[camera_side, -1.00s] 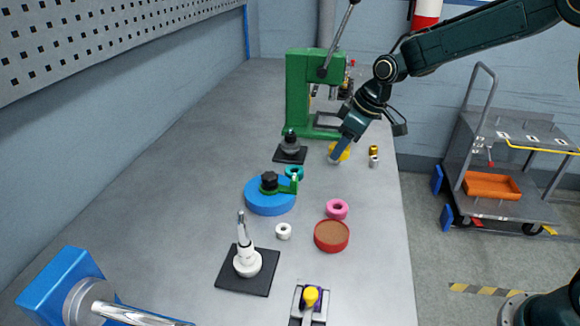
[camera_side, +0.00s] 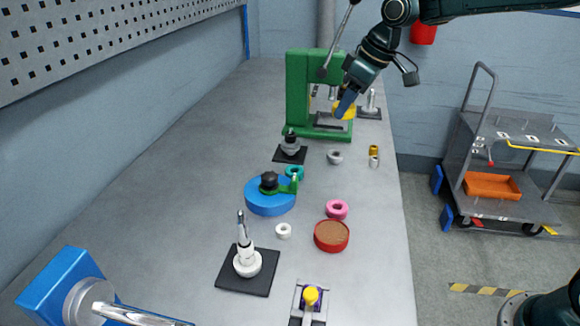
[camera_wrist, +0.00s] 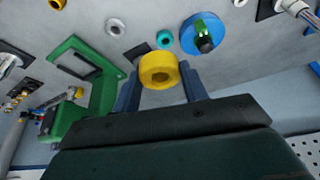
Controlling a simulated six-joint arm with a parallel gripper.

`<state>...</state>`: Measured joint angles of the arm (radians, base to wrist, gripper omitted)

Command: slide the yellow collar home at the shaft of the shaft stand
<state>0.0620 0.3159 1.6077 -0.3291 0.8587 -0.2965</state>
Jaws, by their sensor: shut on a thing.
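The yellow collar (camera_side: 346,109) is held in the air in front of the green press. It shows in the wrist view as a thick ring (camera_wrist: 159,68) with its hole visible. My gripper (camera_wrist: 161,82) is shut on it, one blue finger at each side. In the side view my gripper (camera_side: 342,104) partly covers the collar. Several stands have black plates: a white-based upright shaft (camera_side: 245,252) in front, a dark grey one (camera_side: 290,146) mid-table, and a metal post (camera_side: 371,103) at the back right. I cannot tell which is the shaft stand.
The green press (camera_side: 298,90) is close to my gripper. A grey ring (camera_side: 335,157), blue disc (camera_side: 268,203), teal ring (camera_side: 294,172), pink ring (camera_side: 337,209), white ring (camera_side: 283,230) and red-rimmed dish (camera_side: 332,236) lie on the table. The left of the table is largely clear.

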